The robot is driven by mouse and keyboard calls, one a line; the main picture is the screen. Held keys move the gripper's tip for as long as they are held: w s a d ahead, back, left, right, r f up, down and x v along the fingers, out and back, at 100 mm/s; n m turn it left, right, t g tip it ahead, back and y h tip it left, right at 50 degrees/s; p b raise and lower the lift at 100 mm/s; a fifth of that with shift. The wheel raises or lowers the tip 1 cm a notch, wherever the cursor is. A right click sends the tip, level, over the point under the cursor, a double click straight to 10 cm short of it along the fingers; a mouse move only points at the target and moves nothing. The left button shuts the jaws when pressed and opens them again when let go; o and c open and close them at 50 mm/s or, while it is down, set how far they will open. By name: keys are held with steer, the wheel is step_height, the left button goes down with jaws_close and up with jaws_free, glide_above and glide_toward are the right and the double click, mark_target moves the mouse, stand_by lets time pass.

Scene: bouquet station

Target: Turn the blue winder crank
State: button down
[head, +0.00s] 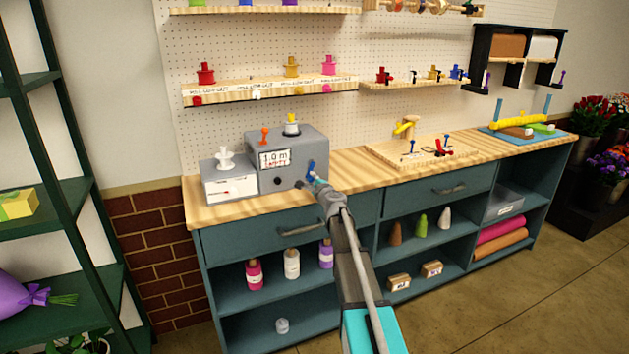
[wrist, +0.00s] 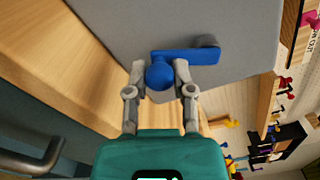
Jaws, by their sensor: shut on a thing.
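The blue winder crank (wrist: 188,57) is on the side of the grey winder box (wrist: 225,20). Its arm runs sideways in the wrist view, from a pivot at the right to a round blue knob (wrist: 159,76) at the left. My gripper (wrist: 163,75) has a finger on each side of the knob and is shut on it. In the head view my gripper (head: 318,186) is at the right end of the winder (head: 291,160), with the crank (head: 311,168) partly hidden by it. The winder shows a label reading 1.0 m.
The winder stands on the wooden bench top (head: 350,168). A drawer handle (head: 302,229) sticks out below. Shelves with spools hang above.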

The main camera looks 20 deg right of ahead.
stand_by(0.5)
steer(key=shift+c, duration=2.3)
jaws_free()
steer(key=shift+s, duration=0.1)
steer(key=s, duration=1.1)
steer(key=shift+s+d, duration=0.15)
steer(key=shift+s, duration=0.25)
